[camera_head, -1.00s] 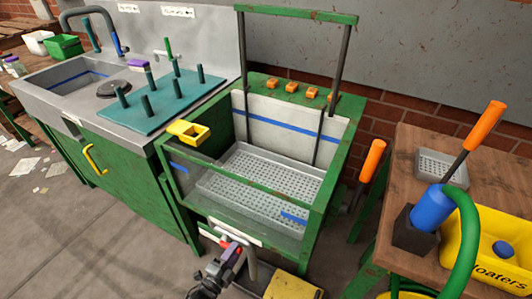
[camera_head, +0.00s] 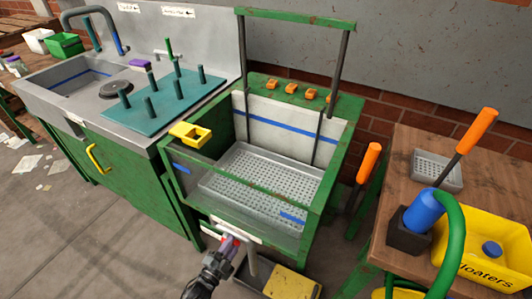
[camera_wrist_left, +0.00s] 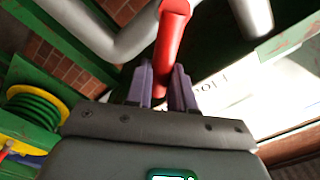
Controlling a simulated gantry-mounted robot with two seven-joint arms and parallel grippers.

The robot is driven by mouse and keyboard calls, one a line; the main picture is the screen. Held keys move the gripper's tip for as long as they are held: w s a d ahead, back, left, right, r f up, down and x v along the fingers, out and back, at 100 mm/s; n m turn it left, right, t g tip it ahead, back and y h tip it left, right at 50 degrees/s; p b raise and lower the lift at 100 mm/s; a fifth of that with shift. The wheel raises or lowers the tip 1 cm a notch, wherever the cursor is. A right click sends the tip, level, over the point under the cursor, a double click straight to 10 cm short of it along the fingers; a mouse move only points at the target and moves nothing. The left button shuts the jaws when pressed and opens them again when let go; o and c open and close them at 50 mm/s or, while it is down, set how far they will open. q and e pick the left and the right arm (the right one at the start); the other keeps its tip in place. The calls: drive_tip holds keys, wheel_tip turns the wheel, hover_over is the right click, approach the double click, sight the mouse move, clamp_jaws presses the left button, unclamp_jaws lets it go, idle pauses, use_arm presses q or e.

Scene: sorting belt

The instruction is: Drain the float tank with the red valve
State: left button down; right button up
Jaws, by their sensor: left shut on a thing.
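The float tank (camera_head: 285,138) is a green-framed tank with a clear front and a perforated grey tray (camera_head: 240,170) inside. Blue lines mark its walls; I cannot make out a water level. Under its front, pale pipes run down. The red valve handle (camera_wrist_left: 174,28) shows large in the left wrist view, between the purple fingers of my left gripper (camera_wrist_left: 165,88). In the head view my left gripper (camera_head: 229,243) is below the tank's front edge, shut on the handle, which it mostly hides. My right gripper is not in view.
A sink counter (camera_head: 140,130) with a teal peg board stands left. At right, a wooden table (camera_head: 405,165) holds a yellow "floaters" bin (camera_head: 490,268), a blue-and-black holder with an orange-handled tool, and a green hose (camera_head: 467,225).

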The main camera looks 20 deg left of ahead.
use_arm(q)
drive_tip(key=shift+a+r+n+p, duration=0.3)
drive_tip(key=shift+a+r+n, duration=0.05)
drive_tip(key=shift+n, duration=0.55)
drive_tip(key=n, duration=0.1)
drive_tip(key=a+r+n+p, duration=0.1)
drive_tip(key=n, duration=0.1)
drive_tip(key=shift+a+p, duration=0.15)
drive_tip(key=shift+p, duration=0.15)
